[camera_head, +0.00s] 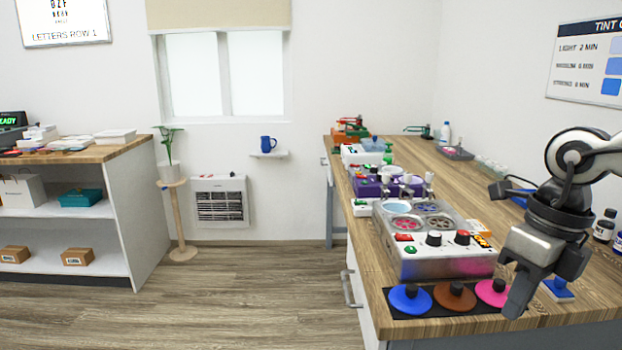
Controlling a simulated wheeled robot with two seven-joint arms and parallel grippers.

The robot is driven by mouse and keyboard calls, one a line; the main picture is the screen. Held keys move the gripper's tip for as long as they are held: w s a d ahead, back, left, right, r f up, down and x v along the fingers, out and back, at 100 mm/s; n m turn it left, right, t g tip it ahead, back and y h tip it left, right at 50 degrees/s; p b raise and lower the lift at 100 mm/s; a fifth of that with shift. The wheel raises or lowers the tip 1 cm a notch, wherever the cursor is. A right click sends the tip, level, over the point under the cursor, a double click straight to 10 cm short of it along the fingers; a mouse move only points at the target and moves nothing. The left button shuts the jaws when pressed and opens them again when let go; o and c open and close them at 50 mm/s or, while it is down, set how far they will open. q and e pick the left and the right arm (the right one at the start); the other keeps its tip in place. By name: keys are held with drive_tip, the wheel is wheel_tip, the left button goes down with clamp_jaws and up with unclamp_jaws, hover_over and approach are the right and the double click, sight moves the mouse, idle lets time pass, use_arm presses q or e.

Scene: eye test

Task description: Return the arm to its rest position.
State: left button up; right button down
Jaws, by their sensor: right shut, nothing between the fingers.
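My right arm comes in from the right edge, its links white and dark. Its gripper (518,292) points down over the front part of the wooden counter (567,307), with its fingers shut and nothing seen between them. The gripper partly covers a pink disc with a knob (491,291) in the picture. I cannot tell how high the fingertips are above the counter. My left arm and left gripper are not in view.
A metal unit with knobs and round wells (440,265) stands left of my gripper. Blue (410,300) and brown (454,297) knobbed discs lie in front of it. Dark bottles (604,226) stand at the right. The floor (240,300) left of the counter is clear.

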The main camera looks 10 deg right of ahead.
drive_tip(key=w+a+f+m+t+y, duration=0.1)
drive_tip(key=a+f+m+t+y, duration=0.2)
drive_tip(key=f+m+t, duration=0.7)
drive_tip(key=w+a+f+m+t+y, duration=0.1)
drive_tip(key=a+f+m+t+y, duration=0.2)
drive_tip(key=f+m, duration=0.75)
drive_tip(key=s+a+f+m+g+h, duration=0.2)
drive_tip(key=s+a+f+m+h, duration=0.2)
drive_tip(key=s+a+f+m, duration=0.5)
drive_tip(key=a+f+m, duration=0.1)
drive_tip(key=a+m, duration=0.1)
drive_tip(key=m, duration=0.6)
drive_tip(key=shift+f+g, duration=0.25)
drive_tip(key=shift+g, duration=0.05)
drive_tip(key=shift+a, duration=0.1)
